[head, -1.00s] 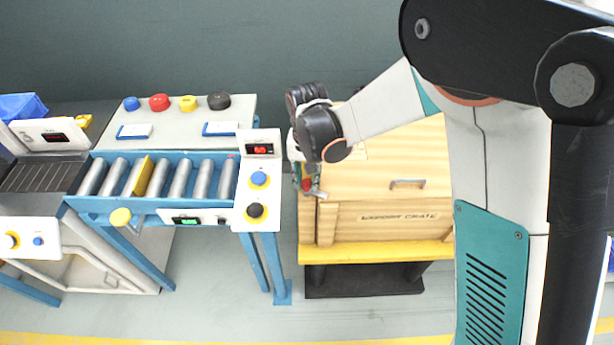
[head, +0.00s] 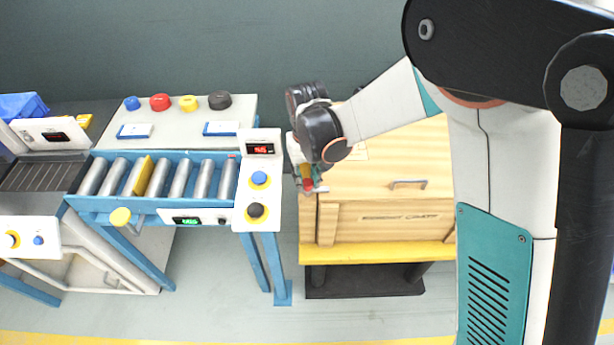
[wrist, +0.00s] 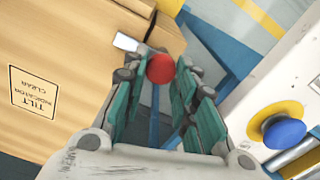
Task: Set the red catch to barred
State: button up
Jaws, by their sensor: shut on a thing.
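The red catch shows in the wrist view as a round red knob (wrist: 160,68) beside a pale metal tab (wrist: 126,42), at the corner of the wooden crate (wrist: 60,60). In the head view its red knob (head: 308,185) is small, at the crate's (head: 385,215) upper left front corner. My gripper (wrist: 165,84) has its teal-padded fingers on both sides of the knob and is shut on it. In the head view my gripper (head: 305,172) is partly hidden by my wrist. I cannot read any catch position marking.
A roller conveyor (head: 180,178) stands left of the crate, with a white control panel (head: 258,190) close beside my gripper. Its blue button (wrist: 284,133) shows at the right of the wrist view. A narrow gap separates panel and crate.

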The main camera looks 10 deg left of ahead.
aim_at(307, 181)
jog(key=o, duration=1.1)
notch_tip(307, 181, up, 12)
dwell(0.4)
